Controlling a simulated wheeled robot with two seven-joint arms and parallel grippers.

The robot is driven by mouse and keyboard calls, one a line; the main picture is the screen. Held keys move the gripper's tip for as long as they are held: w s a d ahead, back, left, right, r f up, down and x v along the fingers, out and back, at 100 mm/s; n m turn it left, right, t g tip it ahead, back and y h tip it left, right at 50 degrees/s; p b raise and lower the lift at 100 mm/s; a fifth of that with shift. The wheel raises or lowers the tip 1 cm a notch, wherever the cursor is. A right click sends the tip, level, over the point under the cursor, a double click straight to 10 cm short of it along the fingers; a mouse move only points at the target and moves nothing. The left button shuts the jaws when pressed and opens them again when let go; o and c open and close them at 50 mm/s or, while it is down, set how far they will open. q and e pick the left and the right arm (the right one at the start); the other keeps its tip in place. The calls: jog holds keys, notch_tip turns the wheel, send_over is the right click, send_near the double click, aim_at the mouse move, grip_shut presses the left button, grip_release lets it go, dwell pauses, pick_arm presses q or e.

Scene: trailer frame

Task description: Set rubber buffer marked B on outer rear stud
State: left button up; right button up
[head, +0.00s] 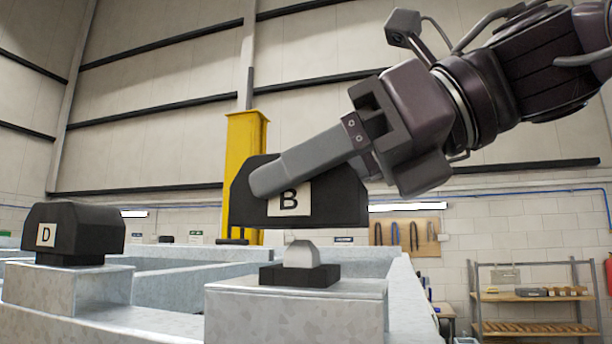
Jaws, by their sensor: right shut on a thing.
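The black rubber buffer marked B (340,202) is held in my right gripper (268,182), whose grey finger lies across its face beside the white B label. The buffer is raised above a stud (301,254), a pale tapered block on a black base, with a small gap between them. The stud stands on a galvanized metal post (290,310) of the trailer frame. The gripper's other finger is hidden behind the buffer. My left gripper is out of the picture.
A black buffer marked D (85,230) sits on another galvanized post (65,285) at the left. Frame rails (190,283) run between and behind the posts. A yellow column (243,150) stands behind. A shelf rack (530,300) and a tool board (405,236) are at the back right.

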aim_at(365, 190)
jog(key=shift+f, duration=0.2)
jog(key=shift+f+b, duration=1)
jog(key=shift+f, duration=0.25)
jog(key=o, duration=1.3)
jog(key=shift+o, duration=0.2)
jog(key=v, duration=0.8)
jog(key=shift+a, duration=0.15)
